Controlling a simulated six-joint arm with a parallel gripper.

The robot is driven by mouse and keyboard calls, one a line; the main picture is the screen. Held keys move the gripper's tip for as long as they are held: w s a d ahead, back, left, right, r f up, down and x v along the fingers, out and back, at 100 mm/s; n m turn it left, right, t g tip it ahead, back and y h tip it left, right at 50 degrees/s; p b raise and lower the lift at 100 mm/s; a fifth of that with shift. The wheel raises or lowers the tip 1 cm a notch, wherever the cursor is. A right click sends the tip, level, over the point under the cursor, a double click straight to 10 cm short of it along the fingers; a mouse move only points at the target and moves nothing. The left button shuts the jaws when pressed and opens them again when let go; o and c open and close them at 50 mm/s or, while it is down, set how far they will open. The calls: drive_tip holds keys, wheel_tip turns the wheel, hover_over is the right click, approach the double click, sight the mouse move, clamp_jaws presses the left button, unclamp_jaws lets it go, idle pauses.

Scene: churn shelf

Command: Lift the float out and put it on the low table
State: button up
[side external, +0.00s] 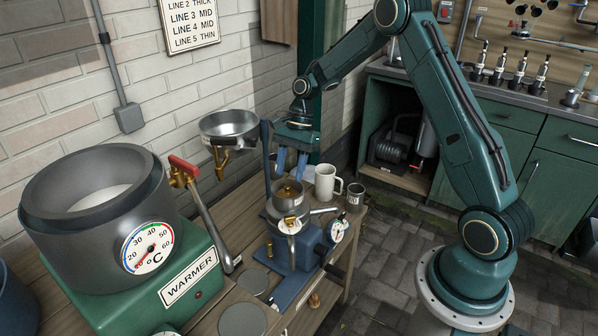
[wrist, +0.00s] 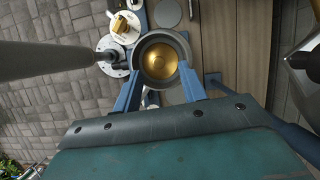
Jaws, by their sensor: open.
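The float appears to be the brass, dome-like piece (side external: 288,191) inside a small grey cup (side external: 280,211) on the blue device. In the wrist view the float (wrist: 160,61) sits in the middle of the round cup (wrist: 139,53), with the cup's rim around it. My gripper (side external: 291,174) points down just above the cup, its two blue fingers apart and nothing between them. In the wrist view the fingertips (wrist: 160,70) overlap both sides of the cup's rim; contact cannot be told. The wooden table (side external: 231,274) carries the device.
A white mug (side external: 326,183) and a small grey cup (side external: 355,197) stand close right of the fingers. A metal bowl (side external: 229,126) and a blue post (side external: 267,158) stand left. The large warmer (side external: 100,215) fills the left. Flat grey discs (side external: 243,321) lie in front.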

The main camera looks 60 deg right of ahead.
sight(288, 186)
drive_tip(key=shift+x, duration=2)
drive_tip(key=shift+s+d, duration=0.1)
drive_tip(key=shift+s, duration=0.05)
clamp_jaws()
